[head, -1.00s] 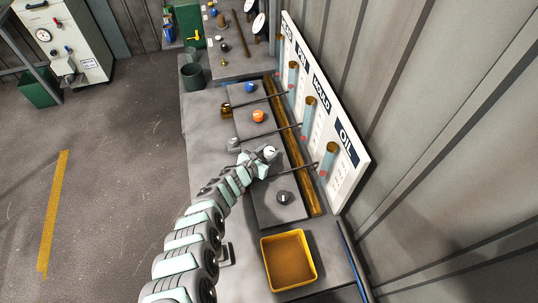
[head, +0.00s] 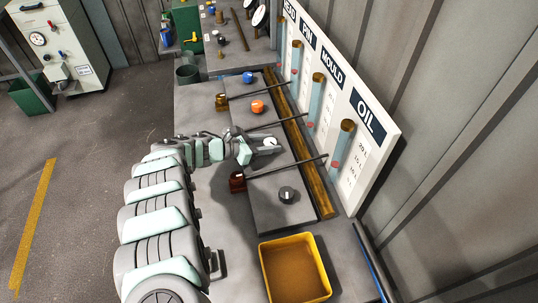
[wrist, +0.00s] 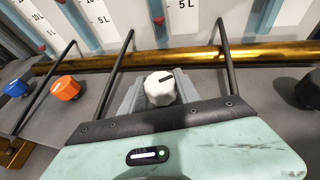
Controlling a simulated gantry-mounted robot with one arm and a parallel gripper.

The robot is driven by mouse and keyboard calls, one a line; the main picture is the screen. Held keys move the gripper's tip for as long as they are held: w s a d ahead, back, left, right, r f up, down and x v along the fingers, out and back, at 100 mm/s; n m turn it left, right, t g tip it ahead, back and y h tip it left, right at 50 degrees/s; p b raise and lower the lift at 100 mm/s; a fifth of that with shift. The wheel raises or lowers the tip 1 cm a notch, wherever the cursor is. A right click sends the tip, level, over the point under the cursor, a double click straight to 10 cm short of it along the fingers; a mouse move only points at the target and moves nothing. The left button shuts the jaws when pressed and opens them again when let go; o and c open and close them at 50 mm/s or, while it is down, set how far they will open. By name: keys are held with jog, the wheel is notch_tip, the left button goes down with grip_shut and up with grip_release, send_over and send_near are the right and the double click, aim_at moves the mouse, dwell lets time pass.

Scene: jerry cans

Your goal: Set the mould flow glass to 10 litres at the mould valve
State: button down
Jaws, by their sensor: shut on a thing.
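The white mould valve knob (head: 270,142) sits on the grey bench plate between the orange and dark knobs. My gripper (head: 264,148) is at the white knob and shut on it. In the wrist view the grey fingers of my gripper (wrist: 158,98) flank the white knob (wrist: 160,86), whose dark pointer line shows on top. The mould glass (head: 317,98) stands below the MOULD label (head: 331,68). Its red float (head: 311,125) is low in the tube. In the wrist view this float (wrist: 158,19) is near the 5 L mark.
An orange knob (head: 257,107) and a blue knob (head: 247,77) lie beyond; a dark knob (head: 287,194) is nearer. Thin dark rods cross the plate to the brass pipe (head: 300,153). A yellow tray (head: 296,268) stands at the near end.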

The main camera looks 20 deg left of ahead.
jog(key=shift+f+m+g+h+b, duration=0.4)
jog(key=shift+m+g+h+b, duration=0.3)
jog(key=shift+b, duration=3.15)
jog(key=shift+r+m+b, duration=0.3)
jog(key=shift+b, duration=0.6)
jog(key=c, duration=0.9)
grip_release()
jog(key=shift+h, duration=0.3)
jog(key=shift+a+r, duration=0.1)
jog(key=shift+r, duration=0.05)
jog(key=p+v, duration=0.2)
jog(key=v, duration=0.8)
jog(key=shift+s+a+r, duration=0.15)
jog(key=shift+r, duration=0.05)
